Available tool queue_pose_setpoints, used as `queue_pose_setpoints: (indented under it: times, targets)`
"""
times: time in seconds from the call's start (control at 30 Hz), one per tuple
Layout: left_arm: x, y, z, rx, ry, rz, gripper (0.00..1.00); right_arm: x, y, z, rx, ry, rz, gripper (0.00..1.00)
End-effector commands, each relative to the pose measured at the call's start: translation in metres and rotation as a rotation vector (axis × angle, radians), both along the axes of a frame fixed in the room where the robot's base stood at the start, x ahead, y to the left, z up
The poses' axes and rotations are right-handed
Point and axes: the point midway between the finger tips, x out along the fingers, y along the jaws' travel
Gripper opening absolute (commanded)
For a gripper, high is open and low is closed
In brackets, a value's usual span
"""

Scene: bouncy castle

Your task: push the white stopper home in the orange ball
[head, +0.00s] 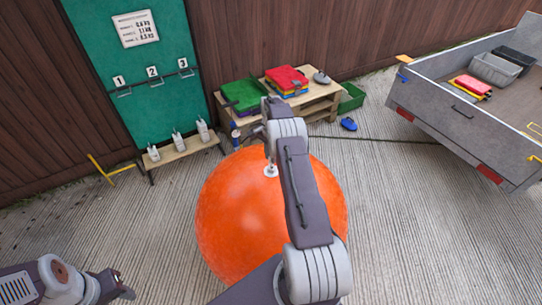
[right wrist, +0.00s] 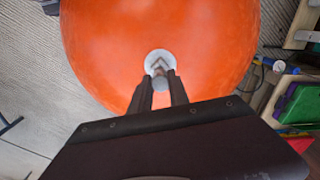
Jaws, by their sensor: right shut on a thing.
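The large orange ball (head: 225,215) sits on the ground in front of me and fills most of the right wrist view (right wrist: 100,45). The white stopper (head: 271,172) is at the ball's upper side; it also shows in the right wrist view (right wrist: 152,60) as a pale round disc with a stem. My right gripper (right wrist: 161,76) is shut on the stopper's stem, its fingertips close to the ball. I cannot tell how deep the stopper sits. My left gripper (head: 122,288) is low at the left, away from the ball; its jaw opening is unclear.
A wooden bench (head: 185,151) with several small pale devices stands below a green board (head: 115,60). A pallet table (head: 320,104) with coloured folded items is behind the ball. A grey trailer (head: 455,120) stands at the right. The paved ground right of the ball is clear.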

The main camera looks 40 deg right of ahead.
Motion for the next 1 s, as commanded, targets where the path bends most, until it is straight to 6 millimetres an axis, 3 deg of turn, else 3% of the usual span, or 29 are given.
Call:
queue_pose_setpoints:
  times: [0.9,0.93,1.0]
  targets:
    - [0.0,0.0,-0.024,0.0,0.0,0.0,0.43,0.0,0.0,-0.029,0.0,0.0,0.0,0.0]
    - [0.0,0.0,-0.023,0.0,0.0,0.0,0.43,0.0,0.0,-0.029,0.0,0.0,0.0,0.24]
    - [0.0,0.0,-0.022,0.0,0.0,0.0,0.43,0.0,0.0,-0.028,0.0,0.0,0.0,0.44]
